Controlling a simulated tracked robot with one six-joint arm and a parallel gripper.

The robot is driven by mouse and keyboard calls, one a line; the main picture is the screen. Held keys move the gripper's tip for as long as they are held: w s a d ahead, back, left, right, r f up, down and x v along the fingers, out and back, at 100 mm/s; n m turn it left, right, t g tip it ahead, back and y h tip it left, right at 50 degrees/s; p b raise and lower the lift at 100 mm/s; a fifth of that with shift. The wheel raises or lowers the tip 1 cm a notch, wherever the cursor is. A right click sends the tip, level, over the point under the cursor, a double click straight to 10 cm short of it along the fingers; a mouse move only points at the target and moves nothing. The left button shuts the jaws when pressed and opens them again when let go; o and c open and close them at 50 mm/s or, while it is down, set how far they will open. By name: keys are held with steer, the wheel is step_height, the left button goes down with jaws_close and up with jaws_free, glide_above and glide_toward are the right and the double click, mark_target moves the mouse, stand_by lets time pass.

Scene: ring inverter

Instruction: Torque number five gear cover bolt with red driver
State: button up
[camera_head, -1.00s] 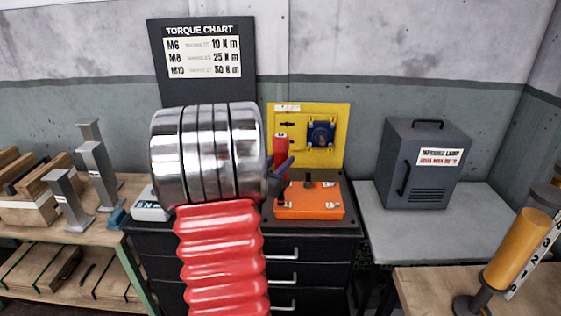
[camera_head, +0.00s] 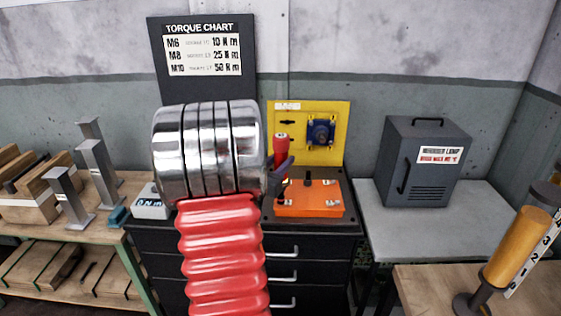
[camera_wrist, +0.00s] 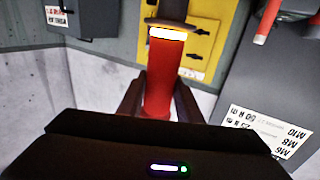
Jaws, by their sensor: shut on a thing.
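My gripper (camera_head: 283,172) is shut on the red driver (camera_head: 281,150), which stands about upright with its top above the jaws. The red driver (camera_wrist: 163,85) also shows between the two fingers in the wrist view, with a white band and a dark flared end. The orange gear cover (camera_head: 305,210) lies on the black cabinet, with several small dark bolts on it. The gripper is over the cover's left rear side. The driver's lower end is partly hidden by the gripper, and I cannot tell whether it touches a bolt. Bolt numbers are too small to read.
A yellow panel (camera_head: 335,150) with a blue device (camera_head: 320,132) stands close behind the cover. A white readout box (camera_head: 152,207) is left of my arm. A torque chart (camera_head: 204,55) hangs above. A grey lamp cabinet (camera_head: 425,160) stands right, with bare bench in front.

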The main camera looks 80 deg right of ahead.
mark_target(277, 151)
steer(key=shift+f, duration=0.45)
stand_by(1.5)
steer(key=shift+r, duration=2.7)
